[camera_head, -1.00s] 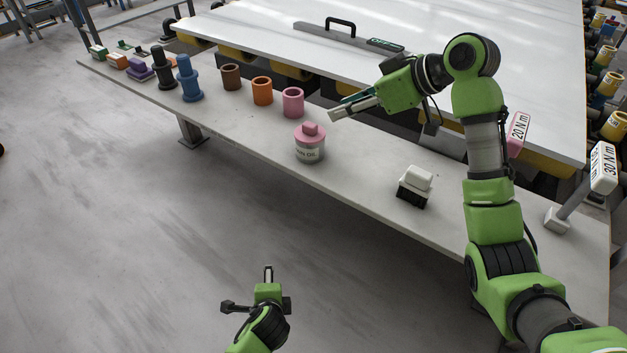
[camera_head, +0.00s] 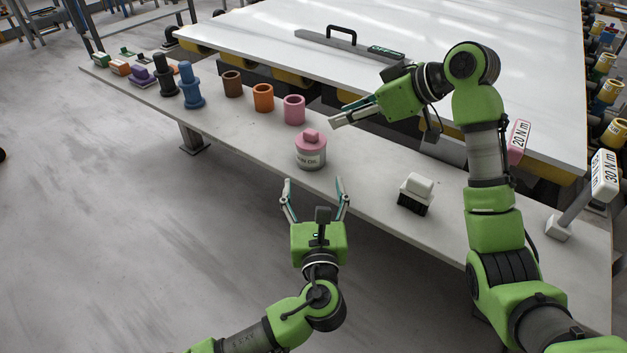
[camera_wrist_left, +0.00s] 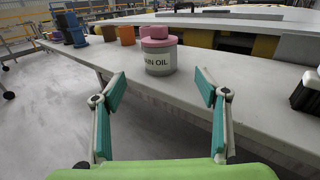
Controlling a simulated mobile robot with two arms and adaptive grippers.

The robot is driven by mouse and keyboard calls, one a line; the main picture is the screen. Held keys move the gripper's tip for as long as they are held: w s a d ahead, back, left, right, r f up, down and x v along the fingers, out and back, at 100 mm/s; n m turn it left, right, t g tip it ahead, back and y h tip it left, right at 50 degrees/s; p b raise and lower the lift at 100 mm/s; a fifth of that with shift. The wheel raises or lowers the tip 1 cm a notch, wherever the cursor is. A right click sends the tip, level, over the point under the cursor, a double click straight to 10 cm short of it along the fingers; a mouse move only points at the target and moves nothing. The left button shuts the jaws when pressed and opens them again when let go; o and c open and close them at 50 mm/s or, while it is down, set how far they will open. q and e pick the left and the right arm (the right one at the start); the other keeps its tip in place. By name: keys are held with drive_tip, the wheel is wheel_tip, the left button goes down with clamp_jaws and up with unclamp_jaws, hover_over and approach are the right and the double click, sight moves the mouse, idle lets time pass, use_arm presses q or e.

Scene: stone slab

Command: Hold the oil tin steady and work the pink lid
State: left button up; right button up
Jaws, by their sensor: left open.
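The oil tin (camera_head: 311,157) is a pale round tin labelled "...IN OIL", upright on the narrow grey bench. Its pink lid (camera_head: 311,137) with a raised grip sits on top. In the left wrist view the tin (camera_wrist_left: 160,60) and lid (camera_wrist_left: 157,38) stand just ahead, between the fingers' lines but beyond the tips. My left gripper (camera_head: 314,185) is open and empty at the bench's front edge, short of the tin. My right gripper (camera_head: 336,116) hangs behind and right of the tin, apart from it, with nothing seen in it; its finger gap is unclear.
Pink (camera_head: 294,110), orange (camera_head: 263,98) and brown (camera_head: 232,84) cups stand left along the bench. A black-and-white brush (camera_head: 415,194) lies to the right. Behind is a large white slab (camera_head: 470,80) with a black-handled bar (camera_head: 345,45). Bare bench surrounds the tin.

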sight(311, 148)
use_arm(q)
drive_tip(key=w, duration=1.3)
drive_tip(key=shift+w+a, duration=0.3)
drive_tip(key=shift+w, duration=0.05)
drive_tip(key=c, duration=1.7)
